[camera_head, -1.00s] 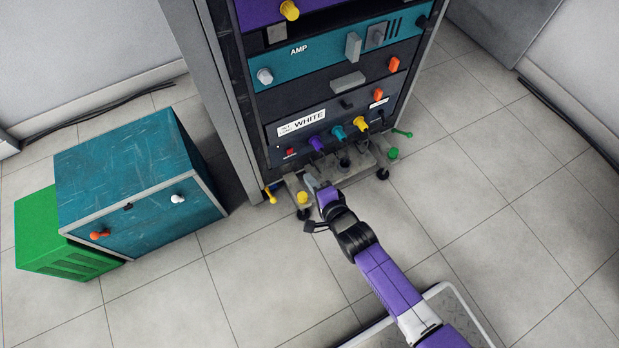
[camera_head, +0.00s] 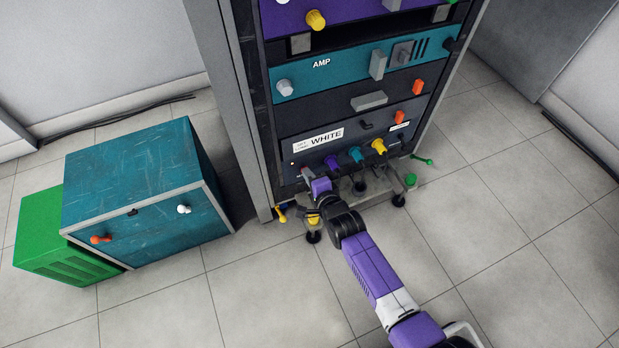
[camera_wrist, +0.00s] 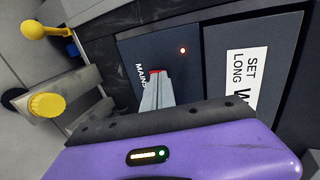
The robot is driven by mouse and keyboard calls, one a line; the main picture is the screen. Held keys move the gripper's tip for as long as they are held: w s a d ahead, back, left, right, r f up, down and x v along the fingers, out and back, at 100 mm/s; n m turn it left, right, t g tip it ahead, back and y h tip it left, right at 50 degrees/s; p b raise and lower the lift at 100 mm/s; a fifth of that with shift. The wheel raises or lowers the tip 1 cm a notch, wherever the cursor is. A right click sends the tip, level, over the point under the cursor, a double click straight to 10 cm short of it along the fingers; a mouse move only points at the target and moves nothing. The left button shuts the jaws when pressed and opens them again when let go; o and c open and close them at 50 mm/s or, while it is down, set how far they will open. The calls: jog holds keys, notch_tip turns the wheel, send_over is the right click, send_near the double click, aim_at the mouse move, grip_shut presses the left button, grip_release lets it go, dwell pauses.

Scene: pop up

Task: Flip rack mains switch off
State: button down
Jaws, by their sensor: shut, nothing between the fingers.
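The rack mains switch is a small red rocker (camera_wrist: 157,72) on the dark lower panel, beside the label "MAINS" (camera_wrist: 140,74).
Purple (camera_head: 331,163), teal (camera_head: 355,154) and yellow (camera_head: 379,146) knobs stick out to the right on the WHITE panel. A yellow-capped rack foot (camera_wrist: 47,105) stands close to my gripper. A teal cabinet (camera_head: 135,170) stands at the left.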

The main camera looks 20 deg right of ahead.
jog(key=shift+r, duration=0.1)
jog(key=shift+w+g+p, duration=0.25)
jog(key=shift+g+p, duration=0.05)
jog(key=shift+p, duration=0.4)
jog(key=shift+r, duration=0.15)
jog(key=shift+r+p, duration=0.65)
jog(key=shift+p, duration=0.15)
